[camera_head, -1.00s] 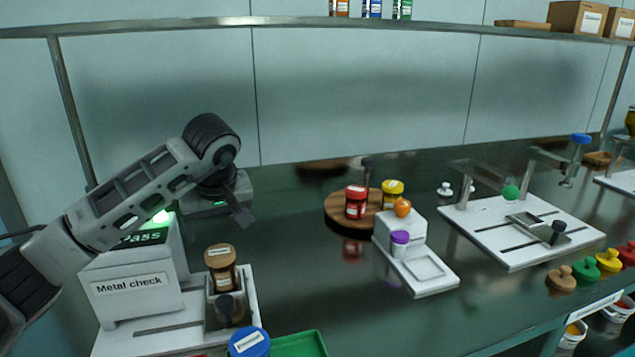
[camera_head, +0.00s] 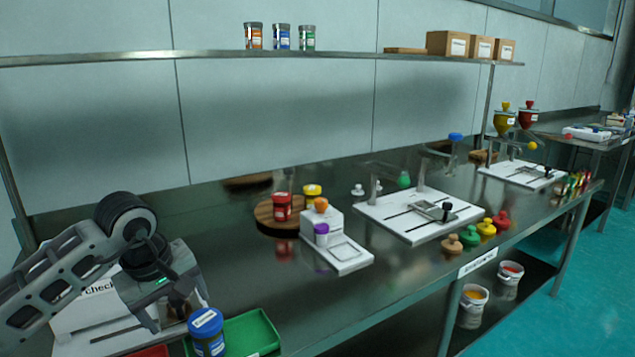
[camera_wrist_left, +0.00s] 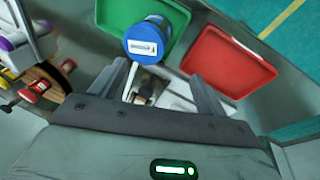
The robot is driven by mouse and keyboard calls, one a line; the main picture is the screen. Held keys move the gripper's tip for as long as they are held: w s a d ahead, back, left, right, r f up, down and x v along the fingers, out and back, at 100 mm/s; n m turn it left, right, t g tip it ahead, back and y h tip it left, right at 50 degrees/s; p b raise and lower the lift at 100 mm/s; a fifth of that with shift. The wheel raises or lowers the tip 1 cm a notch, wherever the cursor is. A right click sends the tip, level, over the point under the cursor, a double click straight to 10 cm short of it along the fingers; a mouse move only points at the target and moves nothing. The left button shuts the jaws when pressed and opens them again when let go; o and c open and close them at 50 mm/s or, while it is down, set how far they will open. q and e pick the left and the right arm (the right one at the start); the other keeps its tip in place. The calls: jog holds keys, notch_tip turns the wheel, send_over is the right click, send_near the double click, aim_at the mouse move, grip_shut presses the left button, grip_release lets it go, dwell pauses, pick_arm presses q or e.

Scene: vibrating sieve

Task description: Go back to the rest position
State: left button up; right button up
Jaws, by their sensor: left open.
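My left gripper (camera_head: 176,306) is open, its fingers pointing down in front of the white metal check box (camera_head: 82,312) at the lower left of the head view. In the left wrist view the two fingers (camera_wrist_left: 161,88) are spread apart. A jar with a blue lid (camera_head: 208,332) stands close to the gripper, just right of it. It also shows in the left wrist view (camera_wrist_left: 148,40), beyond the fingertips and not held. Something dark on the check box plate is partly hidden behind the fingers. My right gripper is not in view.
A green tray (camera_head: 262,340) and a red tray (camera_wrist_left: 228,62) lie by the blue-lidded jar. A round wooden board (camera_head: 265,214) with red and yellow jars, and a white scale (camera_head: 345,262), stand further right. A shelf (camera_head: 350,56) runs above. Bare tabletop lies between.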

pick_arm(q)
jog(key=s+d+f+n+g+h, duration=0.1)
jog(key=s+d+n+h, duration=0.2)
jog(key=s+d+h, duration=0.5)
jog(key=s+d+f+n+g+h, duration=0.2)
jog(key=d+h, duration=0.2)
jog(key=d, duration=0.8)
jog(key=s+d+r+n+t+h, duration=0.3)
jog(key=r+n+t+h, duration=0.3)
jog(key=n, duration=0.7)
jog(key=w+a+f+n+t+y+p, duration=0.1)
jog(key=a+f+n+t+y, duration=0.4)
jog(key=n, duration=1)
jog(key=w+a+f+n+t+y, duration=0.15)
jog(key=a+n+t+y, duration=0.35)
jog(key=n, duration=0.9)
jog(key=s+a+f+n+g+y, duration=0.3)
jog(key=s+f+n+g+y, duration=0.2)
jog(key=s+f+n, duration=0.6)
notch_tip(320, 180, down, 4)
jog(key=n, duration=0.3)
jog(key=shift+s+a+r+g+p, duration=0.2)
jog(key=shift+s+g+p, duration=0.1)
jog(key=shift+s+p, duration=0.1)
